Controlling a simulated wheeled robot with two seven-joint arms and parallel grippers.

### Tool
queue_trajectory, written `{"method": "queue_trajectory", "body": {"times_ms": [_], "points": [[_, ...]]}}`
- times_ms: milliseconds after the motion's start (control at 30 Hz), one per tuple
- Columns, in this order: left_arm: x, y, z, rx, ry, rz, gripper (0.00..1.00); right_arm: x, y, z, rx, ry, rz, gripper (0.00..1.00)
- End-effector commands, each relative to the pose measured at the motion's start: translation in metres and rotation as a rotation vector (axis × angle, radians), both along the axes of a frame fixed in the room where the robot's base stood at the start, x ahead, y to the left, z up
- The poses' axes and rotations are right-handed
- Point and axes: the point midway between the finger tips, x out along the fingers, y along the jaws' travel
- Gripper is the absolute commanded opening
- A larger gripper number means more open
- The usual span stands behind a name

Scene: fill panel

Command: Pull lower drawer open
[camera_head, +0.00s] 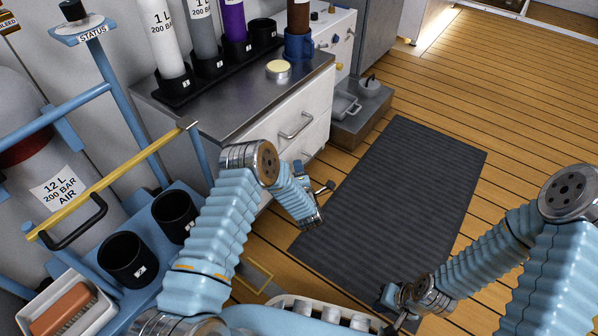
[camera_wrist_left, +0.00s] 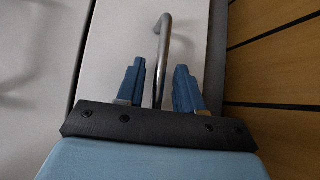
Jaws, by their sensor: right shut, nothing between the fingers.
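The white cabinet has an upper drawer (camera_head: 283,128) with a grey bar handle (camera_head: 296,124). The lower drawer (camera_head: 316,140) below it is mostly hidden behind my left arm in the head view. My left gripper (camera_head: 322,200) is low at the cabinet's front. In the left wrist view its two fingers (camera_wrist_left: 158,88) are apart, with a metal bar handle (camera_wrist_left: 165,40) on a pale drawer front (camera_wrist_left: 125,35) showing between them. I cannot tell whether they touch it. My right gripper (camera_head: 392,297) is shut and empty, low over the mat's near end.
A dark ribbed mat (camera_head: 410,190) lies on the wooden floor (camera_head: 500,80), which is clear to the right. A grey low box (camera_head: 355,120) stands beyond the cabinet. A blue rack with black cups (camera_head: 125,258) and a yellow bar (camera_head: 115,180) stands at the left.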

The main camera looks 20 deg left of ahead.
Motion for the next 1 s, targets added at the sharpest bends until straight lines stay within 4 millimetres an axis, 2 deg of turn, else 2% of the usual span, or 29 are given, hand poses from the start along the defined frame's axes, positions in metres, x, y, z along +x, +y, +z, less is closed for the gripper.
{"method": "queue_trajectory", "body": {"times_ms": [133,367,633,1000], "points": [[0.0071,0.0035,-0.0011,0.000,0.000,0.000,0.36,0.0002,0.0000,-0.0021,0.000,-0.001,0.000,0.00],[0.0079,0.0038,-0.0008,0.001,0.000,0.000,0.36,0.0002,0.0000,-0.0018,0.000,-0.001,0.000,0.00],[0.0076,0.0036,-0.0010,0.000,0.001,0.000,0.00,0.0001,0.0000,-0.0018,0.000,-0.001,0.000,0.00],[0.0081,0.0032,-0.0010,0.000,0.001,-0.001,0.00,0.0002,0.0000,-0.0015,0.000,-0.001,0.000,0.00]]}}
